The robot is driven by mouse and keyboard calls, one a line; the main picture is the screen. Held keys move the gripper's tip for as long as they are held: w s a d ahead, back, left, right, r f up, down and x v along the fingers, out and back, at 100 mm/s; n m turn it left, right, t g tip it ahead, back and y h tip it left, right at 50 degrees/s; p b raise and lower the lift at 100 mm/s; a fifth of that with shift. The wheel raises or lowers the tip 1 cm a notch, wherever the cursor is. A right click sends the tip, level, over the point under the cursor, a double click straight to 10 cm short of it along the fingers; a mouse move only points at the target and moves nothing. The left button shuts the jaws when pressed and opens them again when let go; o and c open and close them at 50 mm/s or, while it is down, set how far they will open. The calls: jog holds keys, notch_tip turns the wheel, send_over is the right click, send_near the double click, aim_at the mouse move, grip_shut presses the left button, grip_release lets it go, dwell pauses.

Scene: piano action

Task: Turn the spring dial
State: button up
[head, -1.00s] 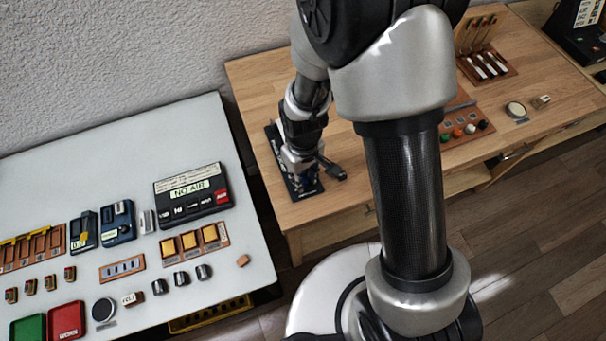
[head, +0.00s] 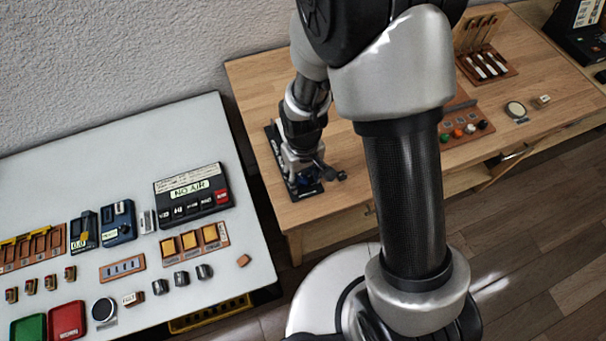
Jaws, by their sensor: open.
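My gripper (head: 316,178) points down at the left end of the wooden table, over a dark panel (head: 272,136). A bit of blue (head: 304,181) shows under the gripper, at the near end of this panel. I cannot make out the spring dial itself; my wrist and gripper cover most of the panel. The gripper is open, with a dark finger reaching out to the right. Whether it touches anything on the panel is too small to tell.
My own arm blocks the middle of the view. The wooden table (head: 253,84) also bears a rack of white keys (head: 487,64) and a board with colored knobs (head: 464,130). A white table (head: 60,170) with a black "NO AIR" box (head: 192,196) stands to the left.

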aim_at(303, 179)
jog(key=shift+r, duration=0.1)
notch_tip(303, 179, up, 12)
dwell(0.5)
dwell(0.5)
